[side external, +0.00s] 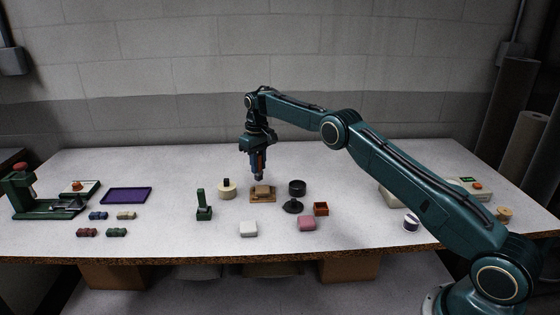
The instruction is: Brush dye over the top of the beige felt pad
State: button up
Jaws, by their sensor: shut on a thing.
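My gripper (259,177) points straight down above the middle of the table. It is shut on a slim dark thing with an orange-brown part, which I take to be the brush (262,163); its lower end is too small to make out. Right below is a small beige block, which looks like the beige felt pad (262,189), on a flat brown wooden board (257,199). The held thing's tip is just above or at the pad; I cannot tell whether they touch. I cannot make out any dye on the pad.
A round cream pot (226,190) and a green stand (203,207) are left of the board. A purple tray (126,195) lies farther left.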

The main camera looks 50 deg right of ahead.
jog(key=shift+f, duration=0.95)
jog(key=shift+s+a+f, duration=0.1)
jog(key=shift+s+a, duration=0.05)
jog(key=shift+a, duration=0.05)
jog(key=shift+s+a+f, duration=0.1)
jog(key=shift+s+a, duration=0.85)
jog(key=shift+w+d, duration=1.1)
